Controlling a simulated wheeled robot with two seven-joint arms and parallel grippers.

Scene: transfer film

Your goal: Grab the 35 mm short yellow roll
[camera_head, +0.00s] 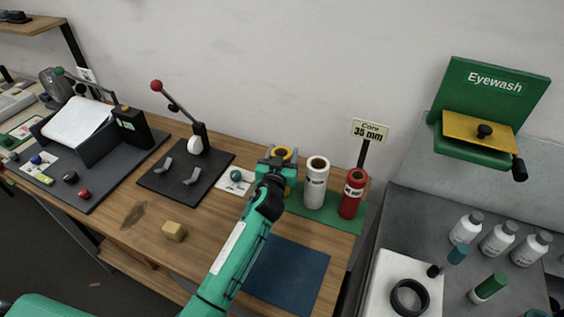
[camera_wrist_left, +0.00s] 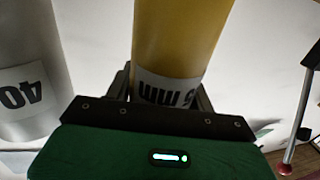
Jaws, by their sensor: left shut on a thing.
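The yellow roll (camera_head: 283,152) stands upright at the left end of the row of rolls, mostly hidden by my gripper in the head view. My left gripper (camera_head: 277,168) is shut around it. In the left wrist view the yellow roll (camera_wrist_left: 180,45) sits between the fingers (camera_wrist_left: 163,92), with an upside-down label reading partly "5 mm". Whether its base touches the mat is hidden. A white roll (camera_head: 316,185) stands just right of it and shows with a "40" label in the wrist view (camera_wrist_left: 30,85). My right gripper is not in view.
A red roll (camera_head: 352,195) stands right of the white one on a green mat (camera_head: 328,222). Behind is a "Core 35 mm" sign (camera_head: 370,131). A lever device (camera_head: 190,175) stands left. A blue mat (camera_head: 290,275) in front is bare; a tan block (camera_head: 174,231) lies left.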

